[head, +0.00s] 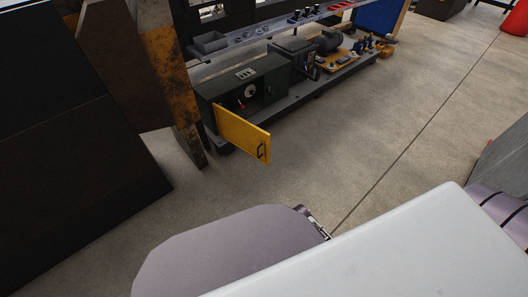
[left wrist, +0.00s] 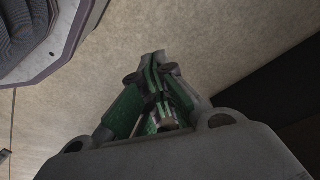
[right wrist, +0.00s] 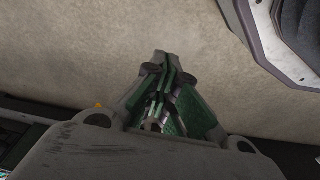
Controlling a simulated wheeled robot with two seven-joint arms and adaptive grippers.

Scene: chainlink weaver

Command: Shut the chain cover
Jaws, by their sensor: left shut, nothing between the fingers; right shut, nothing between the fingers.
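The yellow chain cover (head: 243,133) shows in the head view, swung open from the dark green machine housing (head: 258,88). It stands out towards me, with a dark handle (head: 262,151) near its free edge. The open housing shows a round pale part and a small red part inside. My left gripper (left wrist: 158,62) is shut and empty above bare floor in the left wrist view. My right gripper (right wrist: 160,62) is shut and empty above bare floor in the right wrist view. Neither gripper's fingers show in the head view, and neither touches the cover.
A rusty brown metal structure (head: 165,65) and a large dark panel (head: 70,160) stand left of the machine. A shelf (head: 270,32) with small parts runs above the housing.

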